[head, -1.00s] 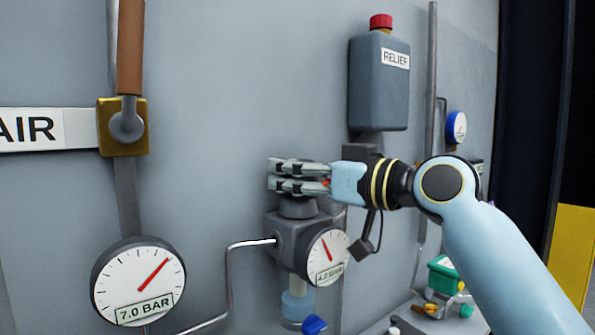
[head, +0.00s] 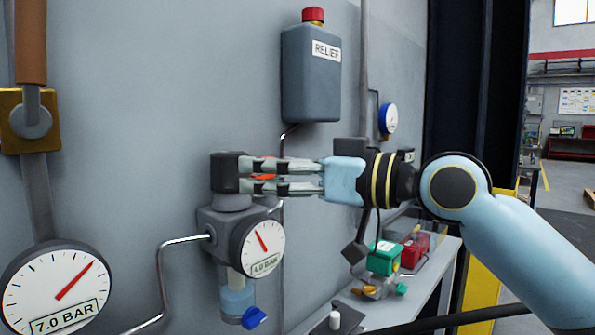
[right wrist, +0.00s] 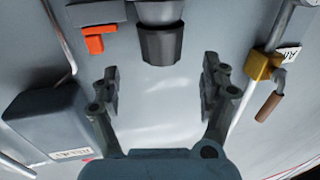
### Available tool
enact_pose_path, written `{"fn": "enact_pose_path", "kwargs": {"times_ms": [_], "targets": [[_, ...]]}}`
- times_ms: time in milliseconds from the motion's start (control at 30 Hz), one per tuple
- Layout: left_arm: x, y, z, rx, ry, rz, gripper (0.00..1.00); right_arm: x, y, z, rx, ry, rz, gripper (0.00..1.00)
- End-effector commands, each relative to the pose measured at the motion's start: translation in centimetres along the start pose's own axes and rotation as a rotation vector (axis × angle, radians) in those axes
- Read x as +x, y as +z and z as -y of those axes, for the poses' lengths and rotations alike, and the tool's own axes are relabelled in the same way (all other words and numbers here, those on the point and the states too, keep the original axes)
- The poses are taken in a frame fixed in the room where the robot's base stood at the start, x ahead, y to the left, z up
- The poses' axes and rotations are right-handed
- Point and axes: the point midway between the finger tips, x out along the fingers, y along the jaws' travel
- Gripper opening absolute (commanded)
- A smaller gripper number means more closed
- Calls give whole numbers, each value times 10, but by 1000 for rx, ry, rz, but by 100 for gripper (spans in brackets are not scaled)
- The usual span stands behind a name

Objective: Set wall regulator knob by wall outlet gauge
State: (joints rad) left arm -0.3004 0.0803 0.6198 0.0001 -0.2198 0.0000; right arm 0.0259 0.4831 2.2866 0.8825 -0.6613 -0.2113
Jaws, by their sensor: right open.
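The regulator knob (head: 229,172) is a dark ribbed cap on top of the grey wall regulator (head: 218,222). The outlet gauge (head: 263,247) on the regulator's front has a white dial, a red needle pointing up and slightly left, and a label that looks like 4.0 BAR. My right gripper (head: 247,175) is just right of the knob, its fingers pointing at it. In the right wrist view the knob (right wrist: 160,45) is ahead of the open fingers, near the middle, with nothing between the fingertips. My left gripper is not in view.
A 7.0 BAR gauge (head: 57,290) and a brass valve (head: 28,122) are at the left. The RELIEF canister (head: 311,75) hangs above my right gripper. An orange tab (right wrist: 94,38) is beside the knob. A bench (head: 410,292) with green and red items is below right.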

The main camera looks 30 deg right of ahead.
Motion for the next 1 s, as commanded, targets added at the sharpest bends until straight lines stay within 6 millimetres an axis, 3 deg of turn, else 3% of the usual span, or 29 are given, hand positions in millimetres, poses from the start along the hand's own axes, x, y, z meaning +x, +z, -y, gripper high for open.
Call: {"fn": "enact_pose_path", "kwargs": {"times_ms": [100, 300, 1000], "targets": [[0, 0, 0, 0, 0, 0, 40, -17, 2, 0, -6, 1, 7, 79], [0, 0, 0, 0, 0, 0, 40, -33, 1, 0, -1, 1, 3, 79], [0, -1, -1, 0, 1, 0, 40, -37, 2, 1, 2, -1, 4, 79]]}}
